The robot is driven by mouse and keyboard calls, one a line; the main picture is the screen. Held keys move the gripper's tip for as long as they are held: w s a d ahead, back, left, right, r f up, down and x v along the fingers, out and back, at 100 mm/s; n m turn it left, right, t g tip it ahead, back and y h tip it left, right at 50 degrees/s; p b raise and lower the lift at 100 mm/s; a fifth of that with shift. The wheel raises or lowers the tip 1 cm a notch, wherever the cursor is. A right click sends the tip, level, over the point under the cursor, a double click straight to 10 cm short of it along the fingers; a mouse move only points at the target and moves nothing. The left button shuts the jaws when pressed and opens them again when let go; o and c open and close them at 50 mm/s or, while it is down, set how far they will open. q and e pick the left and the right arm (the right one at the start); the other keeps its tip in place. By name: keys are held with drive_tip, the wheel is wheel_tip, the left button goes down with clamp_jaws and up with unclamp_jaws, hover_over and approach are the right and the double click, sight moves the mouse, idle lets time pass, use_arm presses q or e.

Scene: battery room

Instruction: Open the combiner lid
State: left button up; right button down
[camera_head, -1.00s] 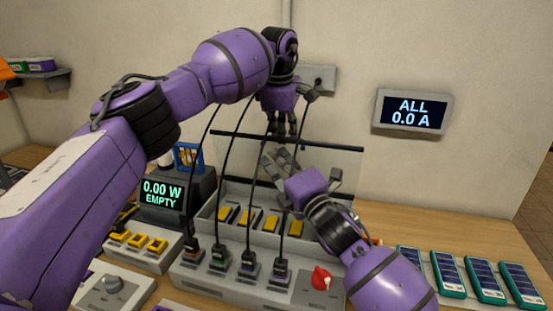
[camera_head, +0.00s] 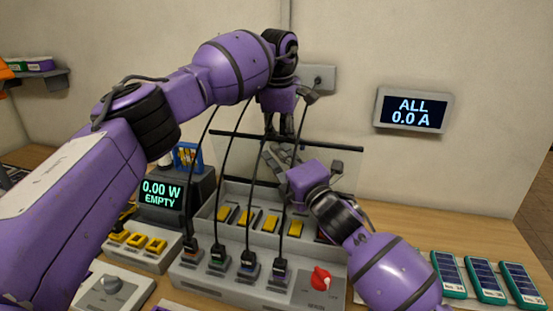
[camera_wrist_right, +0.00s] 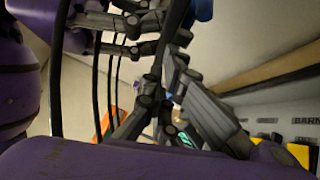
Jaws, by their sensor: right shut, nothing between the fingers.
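The combiner (camera_head: 205,273) is a grey box on the bench with yellow fuse blocks in its upper tray, several plugged black cables and a red knob. Its clear lid (camera_head: 342,168) with black edge bars stands raised behind the tray. My right gripper (camera_head: 272,156) is shut and empty in front of the lid, just under its top bar; touching or not I cannot tell. In the right wrist view its fingers (camera_wrist_right: 160,100) show near the black cables. My left gripper (camera_head: 282,126) points down at the lid's top bar, and its finger gap is unclear.
A meter reading 0.00 W EMPTY (camera_head: 163,192) stands left, behind a box with yellow switches (camera_head: 138,243). Several teal-edged panels (camera_head: 485,277) lie at right. A wall display (camera_head: 412,109) reads ALL 0.0 A. Black cables hang close to both grippers.

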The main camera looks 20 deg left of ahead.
use_arm(q)
drive_tip(key=shift+o, duration=0.3)
drive_tip(key=shift+f, duration=0.45)
drive_tip(key=shift+a+r, duration=0.1)
drive_tip(key=shift+r, duration=0.05)
